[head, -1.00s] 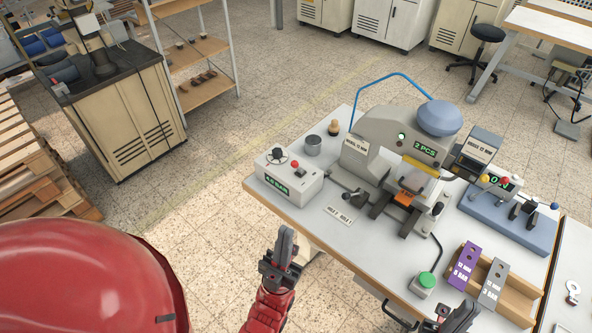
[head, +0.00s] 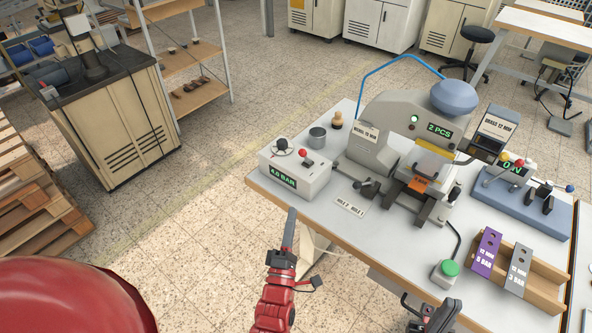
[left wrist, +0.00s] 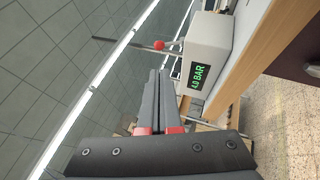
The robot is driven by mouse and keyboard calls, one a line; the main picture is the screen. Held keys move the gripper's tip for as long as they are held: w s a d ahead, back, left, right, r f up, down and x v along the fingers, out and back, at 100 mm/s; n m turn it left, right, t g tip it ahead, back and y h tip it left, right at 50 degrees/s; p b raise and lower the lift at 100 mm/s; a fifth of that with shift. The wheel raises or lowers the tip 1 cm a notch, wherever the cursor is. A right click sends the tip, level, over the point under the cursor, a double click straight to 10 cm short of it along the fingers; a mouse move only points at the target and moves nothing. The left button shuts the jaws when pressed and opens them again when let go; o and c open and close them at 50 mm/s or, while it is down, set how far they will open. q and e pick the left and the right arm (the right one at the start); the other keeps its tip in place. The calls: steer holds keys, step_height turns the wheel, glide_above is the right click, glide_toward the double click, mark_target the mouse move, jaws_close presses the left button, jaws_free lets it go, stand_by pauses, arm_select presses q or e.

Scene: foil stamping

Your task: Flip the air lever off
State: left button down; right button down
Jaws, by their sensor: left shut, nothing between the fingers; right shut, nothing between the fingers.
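The grey air box (head: 294,176) with a green "4.0 BAR" display sits at the table's front left corner. On its top are a black dial (head: 282,145) and a lever with a red ball knob (head: 303,153). In the left wrist view, the red knob (left wrist: 159,45) stands on a thin rod beside the box (left wrist: 207,47), beyond my fingertips. My left gripper (head: 291,213) is shut and empty, in front of the table edge, apart from the box and lever. My right gripper (head: 430,308) is shut and empty at the front edge, low in the head view.
A stamping press (head: 385,125) stands right of the box. A blue base (head: 525,205) with an "ON" display and several coloured knobs is further right. A green button (head: 449,268) and a wooden holder (head: 540,285) with purple and grey blocks are nearby. A metal cup (head: 317,138) stands behind the box.

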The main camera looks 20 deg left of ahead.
arm_select(q)
steer(key=shift+w+r, duration=0.1)
steer(key=p, duration=0.4)
glide_toward(302, 156)
steer(key=x, duration=0.6)
steer(key=shift+w, duration=0.5)
steer(key=shift+a, duration=0.1)
